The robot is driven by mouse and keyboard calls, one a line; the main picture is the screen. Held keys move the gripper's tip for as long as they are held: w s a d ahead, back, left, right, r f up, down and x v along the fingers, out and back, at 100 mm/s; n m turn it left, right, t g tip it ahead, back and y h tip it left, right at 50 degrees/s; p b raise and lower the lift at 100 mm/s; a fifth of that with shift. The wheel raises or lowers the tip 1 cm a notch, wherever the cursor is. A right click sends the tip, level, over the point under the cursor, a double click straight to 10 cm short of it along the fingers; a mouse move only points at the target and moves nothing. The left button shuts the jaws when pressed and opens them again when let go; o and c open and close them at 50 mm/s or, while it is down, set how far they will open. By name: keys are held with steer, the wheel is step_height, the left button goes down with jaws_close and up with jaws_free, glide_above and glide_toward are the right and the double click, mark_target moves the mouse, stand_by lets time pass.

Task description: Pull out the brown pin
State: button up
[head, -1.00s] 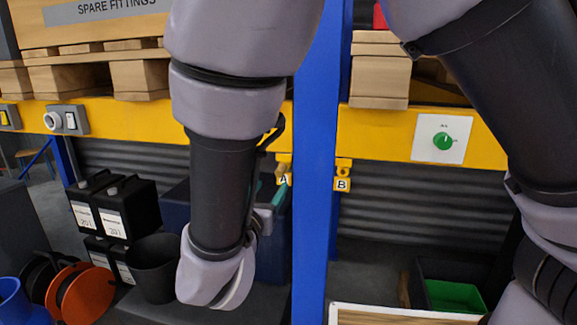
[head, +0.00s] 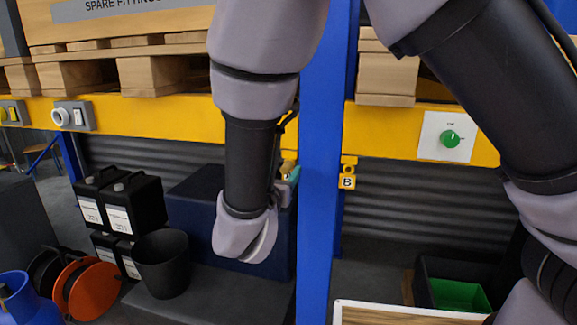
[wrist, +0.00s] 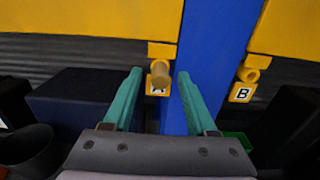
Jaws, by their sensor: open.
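The brown pin (wrist: 161,76) is a short, round peg. It sits in a yellow bracket labelled A (wrist: 158,90) on the yellow beam, just left of the blue post. My gripper (wrist: 160,73) has teal fingers, spread open. In the wrist view the pin shows between the two fingertips; I cannot tell how deep it lies between them. No finger visibly touches it. In the head view my arm hides most of bracket A, and a teal finger (head: 294,175) shows close to the beam's lower edge.
A yellow bracket labelled B (head: 347,182) hangs right of the blue post (head: 322,150). A dark blue box (head: 195,200), a black bucket (head: 163,264) and black canisters (head: 130,207) stand below left.

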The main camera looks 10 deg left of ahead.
steer(key=shift+w, duration=0.65)
stand_by(0.5)
jaws_close()
steer(key=shift+s, duration=0.15)
stand_by(1.3)
steer(key=shift+s+a, duration=0.15)
steer(key=shift+s, duration=2.7)
